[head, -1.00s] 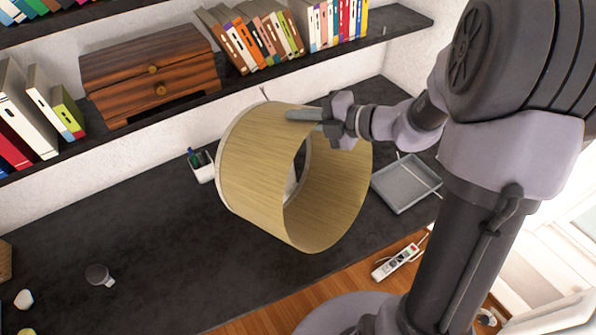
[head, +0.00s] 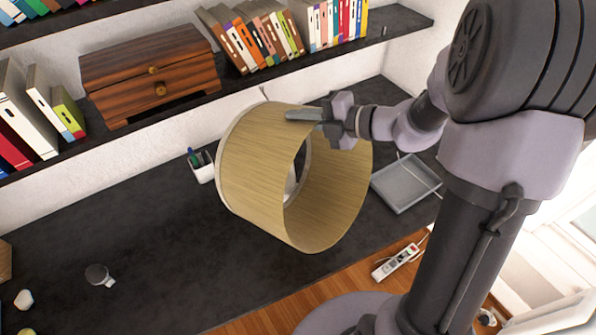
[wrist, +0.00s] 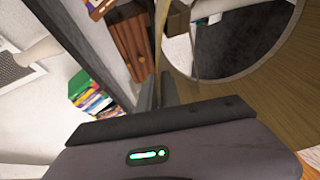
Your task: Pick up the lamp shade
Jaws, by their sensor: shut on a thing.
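The lamp shade (head: 262,170) is a wide tan drum with a pale rim. In the head view it is tilted on its side, with its open end facing the lower right. My gripper (head: 305,116) is shut on the wall of the lamp shade at its upper edge. The shade appears held above the dark desk. In the wrist view the shade (wrist: 262,85) fills the right side, its wall running between the fingers (wrist: 158,90). Part of the far finger is hidden by the shade.
A dark shelf (head: 400,22) with books and a wooden drawer box (head: 150,75) runs behind the shade. A power strip (head: 396,262) lies at the lower right.

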